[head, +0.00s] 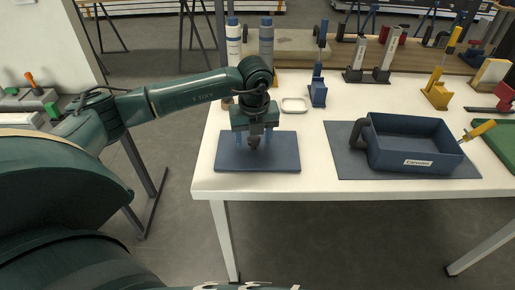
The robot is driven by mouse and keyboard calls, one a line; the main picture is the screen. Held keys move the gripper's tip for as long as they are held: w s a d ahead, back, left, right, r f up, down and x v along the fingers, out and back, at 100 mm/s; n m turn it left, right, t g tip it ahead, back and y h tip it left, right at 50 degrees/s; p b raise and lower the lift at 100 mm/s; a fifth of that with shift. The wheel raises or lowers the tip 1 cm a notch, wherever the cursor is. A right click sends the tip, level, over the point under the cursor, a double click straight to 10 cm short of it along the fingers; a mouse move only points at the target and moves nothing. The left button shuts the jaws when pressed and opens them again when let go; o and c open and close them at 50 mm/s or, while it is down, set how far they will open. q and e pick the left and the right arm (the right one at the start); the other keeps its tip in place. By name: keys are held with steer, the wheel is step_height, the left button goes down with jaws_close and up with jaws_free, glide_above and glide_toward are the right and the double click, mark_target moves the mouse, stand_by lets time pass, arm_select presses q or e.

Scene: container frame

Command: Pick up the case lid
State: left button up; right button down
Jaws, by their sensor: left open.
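The case lid (230,158) appears to be the flat dark blue panel lying at the front left of the white table. A small dark knob-like shape shows near its middle, partly hidden by my gripper. My left gripper (254,138) points down over the lid, its two blue fingers apart, one on each side of that dark shape. I cannot tell whether the fingers touch it. A dark blue open case (413,148) with a white label stands on a grey mat to the right. My right gripper is not in view.
The grey mat (347,160) lies under the case. A yellow-handled tool (479,130) is right of the case. The table's front edge (300,193) is close to the lid.

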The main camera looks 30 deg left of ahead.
arm_select(q)
steer(key=shift+f, duration=0.3)
steer(key=shift+c, duration=0.5)
steer(key=c, duration=1)
